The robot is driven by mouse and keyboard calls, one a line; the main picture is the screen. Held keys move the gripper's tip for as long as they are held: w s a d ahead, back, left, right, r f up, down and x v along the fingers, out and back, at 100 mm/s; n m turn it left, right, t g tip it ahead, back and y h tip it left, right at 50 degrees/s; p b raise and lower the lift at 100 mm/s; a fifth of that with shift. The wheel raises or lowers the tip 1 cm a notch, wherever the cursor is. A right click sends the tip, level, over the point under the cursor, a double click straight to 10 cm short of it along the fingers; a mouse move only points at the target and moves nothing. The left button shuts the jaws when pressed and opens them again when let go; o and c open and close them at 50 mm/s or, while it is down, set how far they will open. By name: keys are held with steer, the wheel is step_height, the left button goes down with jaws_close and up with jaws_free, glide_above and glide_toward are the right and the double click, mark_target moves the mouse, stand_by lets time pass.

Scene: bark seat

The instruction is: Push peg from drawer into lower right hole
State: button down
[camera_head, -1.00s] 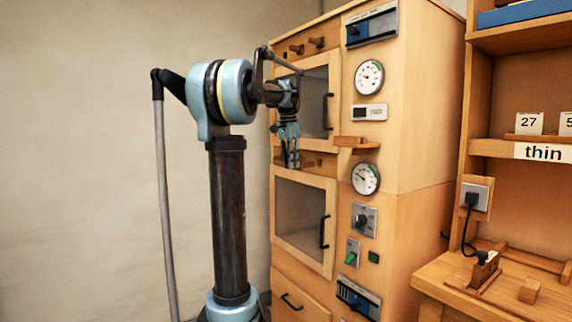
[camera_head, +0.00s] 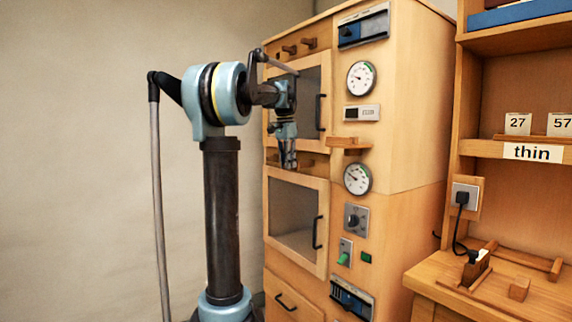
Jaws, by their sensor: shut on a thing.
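My gripper (camera_head: 289,164) points down in front of the wooden strip (camera_head: 316,167) between the cabinet's upper and lower doors. Its fingers are together, shut on the peg, which is too small and too covered by the fingers to make out. Dark spots show on the strip beside the fingers, but I cannot tell holes from pegs there. The lower right hole cannot be made out. Two wooden pegs, a left one (camera_head: 289,50) and a right one (camera_head: 310,43), stick out of the top panel.
The upper door (camera_head: 321,113) and lower door (camera_head: 317,233) have dark handles. A small wooden ledge (camera_head: 349,143) juts out right of the gripper. A drawer (camera_head: 285,300) is at the bottom. A shelf unit with a bench (camera_head: 450,275) stands at the right.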

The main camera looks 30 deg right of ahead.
steer(key=shift+w+d, duration=0.2)
steer(key=shift+d, duration=2.65)
stand_by(1.7)
steer(key=c, duration=1.4)
jaws_free()
steer(key=shift+r, duration=0.1)
steer(key=r, duration=0.4)
steer(key=a+r, duration=0.1)
steer(key=r, duration=0.6)
steer(key=shift+a+r, duration=0.15)
steer(key=shift+r, duration=0.2)
